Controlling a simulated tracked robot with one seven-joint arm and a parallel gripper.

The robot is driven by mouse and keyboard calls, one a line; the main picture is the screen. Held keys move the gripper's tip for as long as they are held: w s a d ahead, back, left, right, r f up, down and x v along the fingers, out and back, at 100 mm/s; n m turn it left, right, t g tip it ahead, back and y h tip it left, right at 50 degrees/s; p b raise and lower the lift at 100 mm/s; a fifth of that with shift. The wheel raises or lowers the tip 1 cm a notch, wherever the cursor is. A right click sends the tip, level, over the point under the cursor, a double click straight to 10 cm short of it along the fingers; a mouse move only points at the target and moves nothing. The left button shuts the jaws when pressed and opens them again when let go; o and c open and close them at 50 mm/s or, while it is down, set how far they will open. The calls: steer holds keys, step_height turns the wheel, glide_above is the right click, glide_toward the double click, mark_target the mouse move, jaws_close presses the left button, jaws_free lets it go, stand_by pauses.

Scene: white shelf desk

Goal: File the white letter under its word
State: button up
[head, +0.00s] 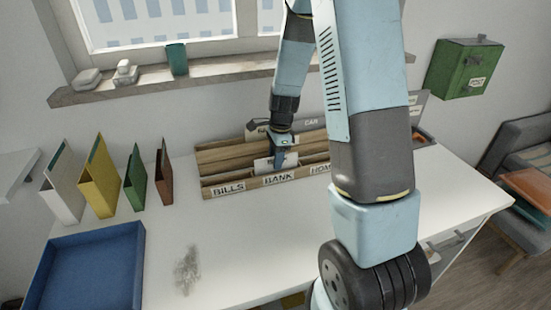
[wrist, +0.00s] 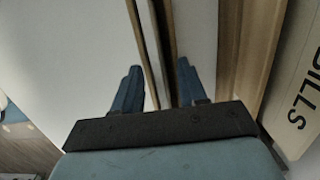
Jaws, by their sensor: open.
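A wooden sorter (head: 222,190) stands on the white desk, with front labels BILLS, BANK and HOM, the last partly hidden by my arm. The white letter (head: 262,166) stands in it behind the BANK label, its upper part showing. My gripper (head: 279,162) points down at the letter, its tips low among the dividers. In the wrist view my gripper (wrist: 158,88) has its fingers apart, with thin edges between them and pale sheets on both sides. I cannot tell there which sheet is the letter. The BILLS label (wrist: 300,105) shows at the right.
A blue tray (head: 90,268) lies at the front left of the desk. White, yellow, green and brown folders (head: 100,185) stand behind it. A grey smudge (head: 188,270) marks the otherwise clear desk middle. A green box (head: 463,68) hangs on the right wall.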

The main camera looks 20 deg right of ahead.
step_height(320, 180, up, 14)
steer(key=d, duration=0.1)
steer(key=shift+d+f, duration=0.2)
steer(key=shift+d, duration=0.15)
stand_by(0.5)
steer(key=s+r+n+t, duration=0.2)
steer(key=s+r+n, duration=0.3)
steer(key=s, duration=0.3)
steer(key=s+a+r+n+t+h, duration=0.1)
steer(key=s+r+n, duration=0.4)
steer(key=s+n, duration=0.2)
steer(key=s+r+n+t, duration=0.2)
steer(key=s+r+n, duration=0.4)
steer(key=s, duration=0.4)
steer(key=shift+a+t, duration=0.3)
steer(key=shift+a, duration=0.1)
